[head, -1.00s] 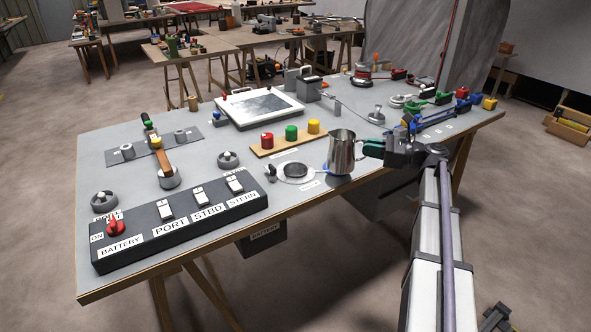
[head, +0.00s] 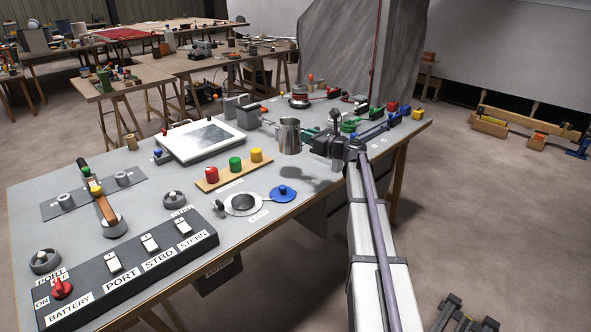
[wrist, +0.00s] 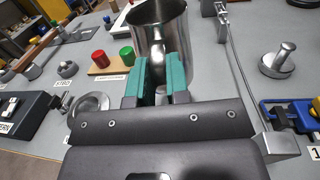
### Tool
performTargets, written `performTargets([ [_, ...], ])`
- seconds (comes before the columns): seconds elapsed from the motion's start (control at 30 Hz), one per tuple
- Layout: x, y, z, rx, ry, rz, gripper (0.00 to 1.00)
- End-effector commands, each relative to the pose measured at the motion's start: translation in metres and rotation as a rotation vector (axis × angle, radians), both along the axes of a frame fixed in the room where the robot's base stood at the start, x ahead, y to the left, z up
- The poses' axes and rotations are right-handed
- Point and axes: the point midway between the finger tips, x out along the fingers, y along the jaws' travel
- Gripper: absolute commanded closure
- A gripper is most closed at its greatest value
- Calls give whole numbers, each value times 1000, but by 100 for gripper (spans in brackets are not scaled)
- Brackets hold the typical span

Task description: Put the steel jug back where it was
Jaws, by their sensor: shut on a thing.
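The steel jug (head: 288,136) is upright in the head view, held above the bench with a dark shadow on the top below it. My gripper (head: 309,141) is shut on it from the right side. In the wrist view the green-padded fingers (wrist: 164,80) close at the near side of the jug (wrist: 160,32), whose upper rim is cut off by the frame. The fingers hide part of the jug's near side.
A blue round piece with a knob (head: 283,193) lies near the front edge, beside a white-ringed round opening (head: 243,204). Red, green and yellow buttons on a wooden strip (head: 213,184) stand to the left. A framed panel (head: 200,141) lies behind them.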

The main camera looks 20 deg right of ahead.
Motion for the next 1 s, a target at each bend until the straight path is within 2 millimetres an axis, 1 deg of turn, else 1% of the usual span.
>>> performTargets([
  [0.03,3,-6,-1,0,-1,-35,100],
  [0.13,7,-14,-1,0,0,-89,100],
  [0.27,8,-18,-1,0,0,-110,100],
  [0.33,8,-18,-7,0,0,-109,100],
  [0.37,8,-18,-12,0,0,-109,100],
  [0.5,8,-18,-47,0,0,-108,100],
  [0.6,8,-17,-66,0,0,-107,100],
  [0.67,8,-17,-69,0,0,-107,100],
  [0.77,8,-17,-66,0,0,-107,100],
  [0.83,8,-17,-75,0,0,-107,100],
  [0.93,8,-17,-96,0,0,-107,100],
  [1.0,8,-17,-106,0,0,-107,100],
])
